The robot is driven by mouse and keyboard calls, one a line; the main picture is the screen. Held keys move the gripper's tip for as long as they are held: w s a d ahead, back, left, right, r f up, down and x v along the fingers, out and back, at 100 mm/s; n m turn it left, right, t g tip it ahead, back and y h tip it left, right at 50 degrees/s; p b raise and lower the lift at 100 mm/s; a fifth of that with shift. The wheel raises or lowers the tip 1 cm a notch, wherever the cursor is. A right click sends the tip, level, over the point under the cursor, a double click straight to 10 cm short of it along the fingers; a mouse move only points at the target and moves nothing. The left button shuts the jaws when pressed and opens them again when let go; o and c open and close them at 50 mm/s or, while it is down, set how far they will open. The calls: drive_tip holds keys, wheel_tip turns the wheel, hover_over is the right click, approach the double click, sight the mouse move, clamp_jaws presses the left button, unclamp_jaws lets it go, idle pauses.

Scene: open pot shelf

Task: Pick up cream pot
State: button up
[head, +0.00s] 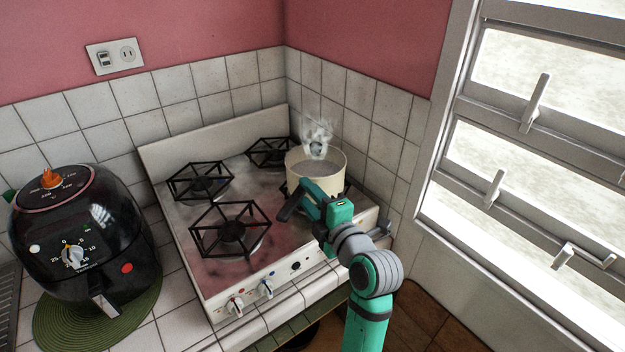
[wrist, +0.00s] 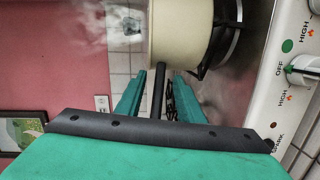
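In the wrist view my gripper (wrist: 160,76) is open. Its two green fingers are on either side of the handle, with visible gaps between the fingers and the handle.
The stove (head: 208,210) has bare black burner grates (head: 232,232) left of the pot and knobs (head: 265,288) along its front. A black air fryer (head: 85,240) stands at the left on a green mat (head: 60,335). Tiled walls are close behind the pot; a window is right.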

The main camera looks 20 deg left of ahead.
drive_tip(key=shift+w+a, duration=0.45)
clamp_jaws()
drive_tip(key=shift+f, duration=0.1)
idle(0.9)
drive_tip(key=shift+r, duration=0.2)
